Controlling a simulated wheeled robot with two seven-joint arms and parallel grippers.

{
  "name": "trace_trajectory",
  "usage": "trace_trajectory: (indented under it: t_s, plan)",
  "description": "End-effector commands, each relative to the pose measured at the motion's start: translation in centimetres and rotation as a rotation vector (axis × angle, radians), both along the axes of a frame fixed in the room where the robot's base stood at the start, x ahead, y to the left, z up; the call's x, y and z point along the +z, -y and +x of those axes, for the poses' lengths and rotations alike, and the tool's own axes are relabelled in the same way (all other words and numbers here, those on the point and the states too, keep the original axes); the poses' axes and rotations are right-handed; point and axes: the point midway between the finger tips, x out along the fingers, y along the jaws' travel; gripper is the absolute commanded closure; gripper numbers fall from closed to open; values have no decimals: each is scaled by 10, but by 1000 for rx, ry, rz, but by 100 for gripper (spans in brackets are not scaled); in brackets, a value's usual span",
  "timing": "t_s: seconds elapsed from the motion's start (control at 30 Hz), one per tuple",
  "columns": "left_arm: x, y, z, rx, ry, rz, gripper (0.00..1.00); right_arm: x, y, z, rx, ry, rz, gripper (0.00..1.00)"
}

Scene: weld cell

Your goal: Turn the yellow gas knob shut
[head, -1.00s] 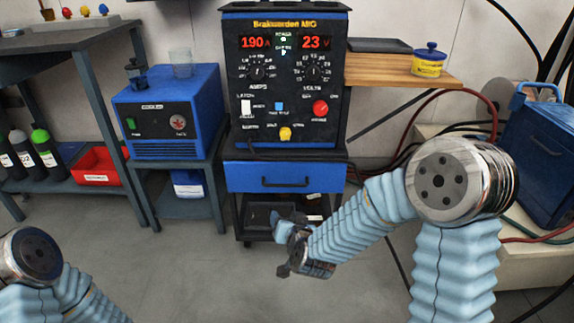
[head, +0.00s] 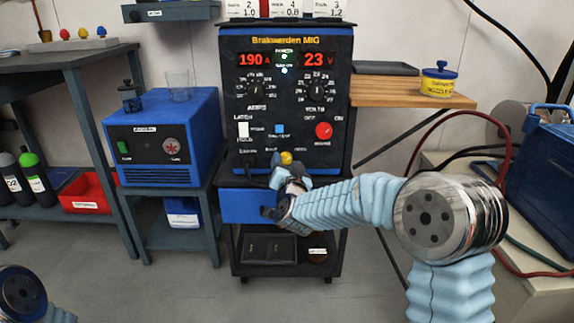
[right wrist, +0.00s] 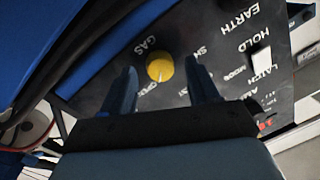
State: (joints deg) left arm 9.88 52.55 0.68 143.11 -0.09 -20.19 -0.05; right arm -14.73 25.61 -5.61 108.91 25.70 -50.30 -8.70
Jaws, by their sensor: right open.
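The yellow gas knob (head: 286,158) is low on the front panel of the black welder (head: 285,100). In the right wrist view the knob (right wrist: 160,67) shows whole, beside the word GAS, between my right fingertips and beyond them. My right gripper (head: 278,172) is open in front of the panel's lower edge, just below the knob in the head view. In the right wrist view its two fingers (right wrist: 160,75) stand apart, with the knob not held. My left gripper is out of view; only part of my left arm shows at the lower left.
A red knob (head: 323,130), a blue button (head: 279,129) and a white switch (head: 243,130) sit above the yellow knob. A blue drawer (head: 240,206) is below the panel. A wooden shelf (head: 400,94) is at right, a blue cooler unit (head: 165,140) at left.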

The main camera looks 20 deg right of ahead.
Motion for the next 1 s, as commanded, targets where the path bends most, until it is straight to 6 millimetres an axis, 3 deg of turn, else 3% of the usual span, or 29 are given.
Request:
trace_trajectory:
  t_s: [0.37, 0.73, 1.0]
  plan:
    - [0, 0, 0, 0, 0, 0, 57, 0, 2, 8, 0, -1, -1, 40]
    - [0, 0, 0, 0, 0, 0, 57, 0, 2, 8, 0, -1, -1, 95]
    - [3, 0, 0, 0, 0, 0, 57, 1, 1, 8, 0, -8, -27, 96]
